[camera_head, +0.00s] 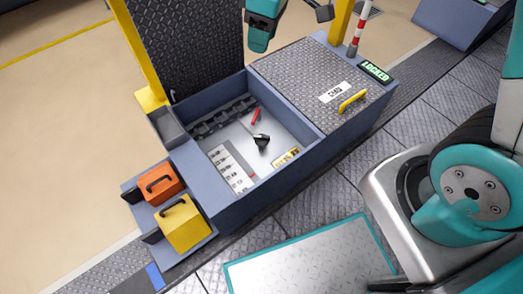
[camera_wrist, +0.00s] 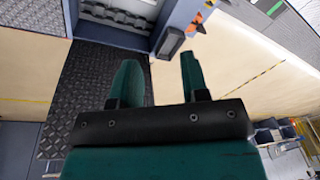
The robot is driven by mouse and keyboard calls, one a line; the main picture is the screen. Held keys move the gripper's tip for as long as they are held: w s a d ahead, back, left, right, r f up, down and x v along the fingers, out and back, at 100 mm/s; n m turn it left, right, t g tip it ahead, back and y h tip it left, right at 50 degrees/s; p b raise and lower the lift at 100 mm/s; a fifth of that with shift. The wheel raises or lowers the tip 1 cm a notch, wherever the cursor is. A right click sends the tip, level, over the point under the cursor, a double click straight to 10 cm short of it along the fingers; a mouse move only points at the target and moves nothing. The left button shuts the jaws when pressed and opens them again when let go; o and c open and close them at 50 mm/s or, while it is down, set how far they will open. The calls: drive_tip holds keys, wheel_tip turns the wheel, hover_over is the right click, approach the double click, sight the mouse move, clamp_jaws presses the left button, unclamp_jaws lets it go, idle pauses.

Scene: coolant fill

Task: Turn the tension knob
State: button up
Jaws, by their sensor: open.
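A black knob (camera_head: 262,141) sits on the light floor panel of an open blue-grey compartment (camera_head: 233,205) in the head view. A red piece (camera_head: 256,115) lies just behind it; I cannot tell whether it is part of the knob. In the wrist view my gripper (camera_wrist: 159,58) has its two teal fingers spread apart with nothing between them. Part of my arm's end shows at the top of the head view, above and behind the compartment, well apart from the knob. The knob does not show clearly in the wrist view.
A raised dark lid (camera_head: 190,45) stands behind the compartment. A closed lid (camera_head: 310,75) with a yellow handle (camera_head: 353,101) and a sign reading LOCKED (camera_head: 375,71) is to the right. Orange (camera_head: 158,184) and yellow (camera_head: 183,224) blocks sit at the left end.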

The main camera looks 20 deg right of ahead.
sight(261, 136)
drive_tip(key=w+d+f+n+b, duration=0.1)
drive_tip(key=w+f+b, duration=0.2)
drive_tip(key=f+b, duration=0.5)
drive_tip(key=w+d+f+n+h+b, duration=0.1)
drive_tip(key=w+f+b, duration=0.3)
drive_tip(key=f, duration=2.1)
drive_tip(key=w+d+f+h+b, duration=0.1)
drive_tip(key=w+f+b, duration=0.2)
drive_tip(key=f+b, duration=1)
drive_tip(key=shift+w+d+f+n, duration=0.1)
drive_tip(key=shift+f+n, duration=0.1)
drive_tip(key=shift+f, duration=0.95)
drive_tip(key=shift+w+d+f+n, duration=0.1)
drive_tip(key=shift+f+n, duration=0.1)
drive_tip(key=shift+f, duration=0.95)
drive_tip(key=shift+c, duration=0.2)
clamp_jaws()
